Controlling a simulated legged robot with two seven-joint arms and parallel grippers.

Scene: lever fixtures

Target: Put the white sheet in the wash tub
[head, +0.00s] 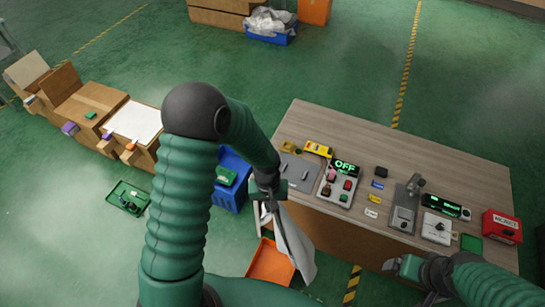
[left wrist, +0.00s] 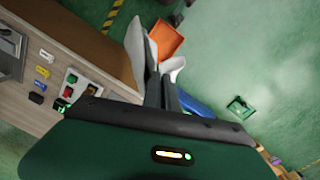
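The white sheet (head: 293,245) hangs in folds from my left gripper (head: 266,192), beside the table's left front corner. In the left wrist view, the sheet (left wrist: 136,52) spreads out on either side of the fingertips (left wrist: 158,82), which look closed on it. An orange open container (head: 268,264) stands on the floor below, partly behind the sheet. A blue bin (head: 235,196) stands left of the table, partly covered by my left arm. No label shows which one is the wash tub. My right gripper (head: 408,268) is at the table's front edge; its fingers are unclear.
The wooden table (head: 440,145) carries a button panel (head: 340,184), a lever fixture (head: 405,212), small blocks and a red box (head: 501,227). Cardboard boxes (head: 92,102) and a green tray (head: 128,198) are at left. Green floor is open behind the table.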

